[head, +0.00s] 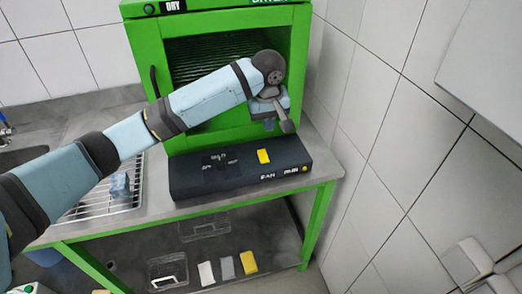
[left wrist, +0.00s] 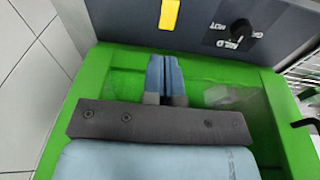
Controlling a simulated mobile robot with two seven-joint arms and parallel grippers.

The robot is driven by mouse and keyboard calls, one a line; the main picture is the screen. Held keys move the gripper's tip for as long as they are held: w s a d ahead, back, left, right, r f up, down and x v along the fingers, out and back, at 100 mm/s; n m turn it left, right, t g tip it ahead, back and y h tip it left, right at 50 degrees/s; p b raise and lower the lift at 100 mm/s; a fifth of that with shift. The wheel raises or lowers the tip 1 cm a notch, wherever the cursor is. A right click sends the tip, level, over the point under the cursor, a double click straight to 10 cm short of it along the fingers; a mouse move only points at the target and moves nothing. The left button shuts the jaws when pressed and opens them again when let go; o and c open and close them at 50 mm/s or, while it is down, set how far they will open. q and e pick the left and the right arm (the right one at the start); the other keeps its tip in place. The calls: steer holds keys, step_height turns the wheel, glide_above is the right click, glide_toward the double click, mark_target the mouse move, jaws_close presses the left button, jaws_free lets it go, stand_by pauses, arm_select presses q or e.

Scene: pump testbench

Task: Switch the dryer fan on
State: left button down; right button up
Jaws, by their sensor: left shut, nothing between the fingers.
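The dryer is a green cabinet (head: 146,62) with a dark barred opening. A black control box (head: 190,182) sits at its foot, with a yellow fan switch (head: 263,156) on top, a dial (head: 218,161) to its left and a small yellow spot (head: 305,169) near its front right corner. My left gripper (head: 270,124) is above and behind the switch, in front of the opening, apart from the box. In the left wrist view the shut, empty fingers (left wrist: 165,74) point towards the switch (left wrist: 169,14), with the dial (left wrist: 240,32) to the right. I cannot tell the switch's position.
A wire rack (head: 125,200) with a blue block (head: 119,184) lies left of the box. A tiled wall (head: 375,120) stands close on the right. Several small items, including a yellow one (head: 248,262), lie on the lower shelf (head: 285,268). A black handle (head: 154,82) sticks out at the cabinet's left.

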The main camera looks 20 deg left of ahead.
mark_target(261, 152)
arm_select(q)
steer(key=shift+n+y, duration=0.3)
steer(key=f, duration=0.4)
steer(key=w+a+f, duration=0.1)
steer(key=f, duration=0.3)
steer(key=w+a+f, duration=0.1)
steer(key=f, duration=0.2)
steer(key=shift+a+f, duration=0.2)
steer(key=shift+f, duration=0.2)
